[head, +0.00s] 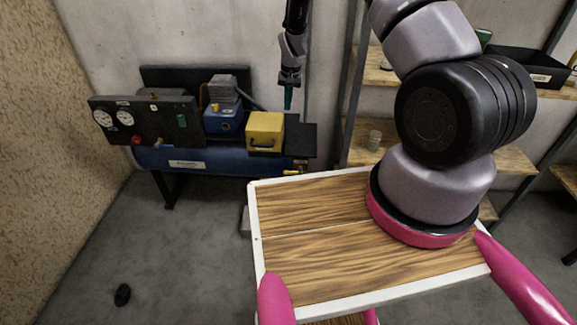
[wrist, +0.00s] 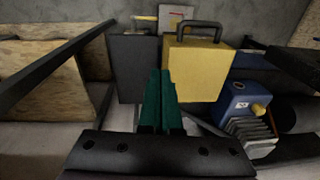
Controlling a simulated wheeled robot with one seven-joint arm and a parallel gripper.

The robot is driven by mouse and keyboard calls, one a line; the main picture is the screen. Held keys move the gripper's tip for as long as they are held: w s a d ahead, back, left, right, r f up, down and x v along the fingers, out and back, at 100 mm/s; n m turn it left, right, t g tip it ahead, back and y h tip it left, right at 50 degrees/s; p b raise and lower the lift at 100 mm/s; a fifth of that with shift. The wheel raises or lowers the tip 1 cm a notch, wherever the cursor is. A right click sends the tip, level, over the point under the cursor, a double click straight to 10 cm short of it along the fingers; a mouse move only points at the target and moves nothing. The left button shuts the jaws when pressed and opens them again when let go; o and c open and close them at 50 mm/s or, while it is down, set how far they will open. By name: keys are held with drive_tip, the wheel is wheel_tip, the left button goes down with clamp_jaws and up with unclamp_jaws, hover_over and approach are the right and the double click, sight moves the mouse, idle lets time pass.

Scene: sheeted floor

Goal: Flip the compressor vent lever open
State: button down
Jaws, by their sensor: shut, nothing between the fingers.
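The compressor has a blue tank (head: 215,162) and stands against the back wall in the head view. A small yellow lever-like part (head: 292,172) sits low at the tank's right end. A yellow bar (wrist: 144,18) shows beyond the dark box in the wrist view; I cannot tell whether it is the same part, nor whether it is open. My gripper (head: 288,98) points down above the compressor's right end, apart from it, with green fingers. In the wrist view its fingertips (wrist: 158,74) are together and empty, in front of the yellow box (wrist: 197,68).
A gauge panel (head: 155,122) with a red knob is on the compressor's left. The yellow box (head: 265,131) stands between the blue pump (head: 222,117) and a dark box (head: 300,139). Wooden shelving (head: 375,135) is at the right. A black object (head: 122,295) lies on the floor.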

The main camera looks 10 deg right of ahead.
wheel_tip(320, 180, down, 15)
drive_tip(key=s+g, duration=0.1)
drive_tip(key=s, duration=0.1)
drive_tip(key=shift+s+h, duration=0.35)
drive_tip(key=shift+h, duration=0.05)
drive_tip(key=shift+a+f, duration=0.1)
drive_tip(key=shift+f, duration=0.1)
wheel_tip(320, 180, down, 14)
drive_tip(key=shift+r, duration=0.1)
